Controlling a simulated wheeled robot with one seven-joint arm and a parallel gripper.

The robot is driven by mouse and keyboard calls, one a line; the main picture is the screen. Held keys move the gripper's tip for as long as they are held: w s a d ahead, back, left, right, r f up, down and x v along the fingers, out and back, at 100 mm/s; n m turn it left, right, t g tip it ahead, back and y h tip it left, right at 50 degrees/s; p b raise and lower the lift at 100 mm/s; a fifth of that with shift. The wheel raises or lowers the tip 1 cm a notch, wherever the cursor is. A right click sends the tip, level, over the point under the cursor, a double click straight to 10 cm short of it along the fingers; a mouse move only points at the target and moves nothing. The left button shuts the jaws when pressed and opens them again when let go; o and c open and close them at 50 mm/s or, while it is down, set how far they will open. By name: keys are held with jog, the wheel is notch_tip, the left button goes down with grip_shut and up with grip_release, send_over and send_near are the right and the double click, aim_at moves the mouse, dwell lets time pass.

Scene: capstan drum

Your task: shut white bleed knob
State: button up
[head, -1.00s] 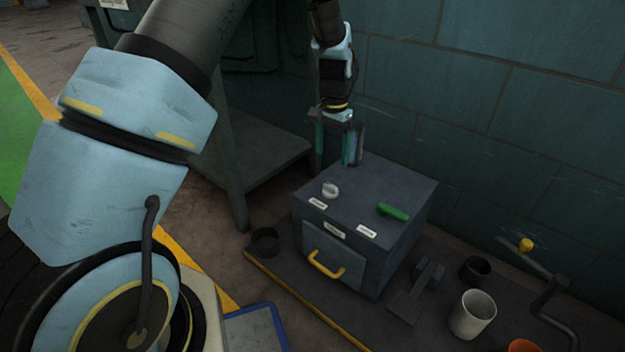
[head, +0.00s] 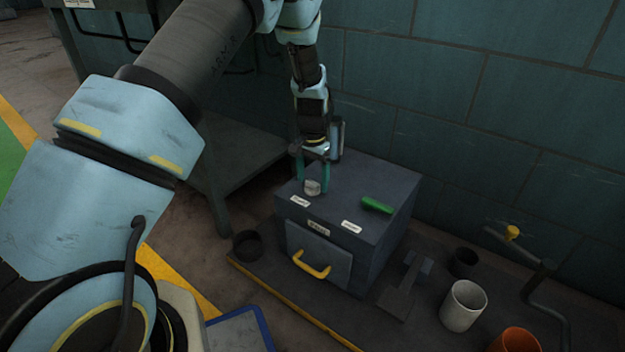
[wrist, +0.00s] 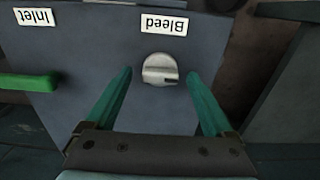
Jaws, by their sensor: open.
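The white bleed knob (head: 312,187) sits on top of the dark grey box (head: 365,187), near its left front corner. In the wrist view the knob (wrist: 160,70) is a round white dial with a raised grip bar lying roughly sideways and a dark mark at its right end. The label "Bleed" (wrist: 164,23) reads upside down beside it. My gripper (head: 313,188) is open above the box top with its green fingers pointing down. In the wrist view its fingertips (wrist: 160,73) stand on either side of the knob, with clear gaps; contact is not visible.
A green handle (head: 376,205) by the "Inlet" label (wrist: 34,16) is on the same box top. A yellow drawer handle (head: 311,266) sticks out in front. A white cup (head: 463,306), an orange cup (head: 515,341) and a crank with yellow knob (head: 511,232) stand right.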

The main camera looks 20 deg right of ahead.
jog(key=shift+c, duration=0.3)
jog(key=c, duration=1.3)
jog(key=shift+r+n+p, duration=0.15)
jog(key=shift+n+p, duration=0.15)
jog(key=shift+p, duration=0.3)
jog(key=shift+r+n+p, duration=0.1)
jog(key=shift+n+p, duration=0.9)
jog(key=shift+p, duration=0.25)
jog(key=n+p, duration=0.4)
jog(key=n, duration=0.1)
jog(key=shift+p, duration=0.4)
jog(key=n+p, duration=0.3)
jog(key=n, duration=0.2)
jog(key=shift+n, duration=0.4)
jog(key=shift+f+n+p, duration=0.2)
jog(key=shift+n+p, duration=0.85)
jog(key=shift+n, duration=1.15)
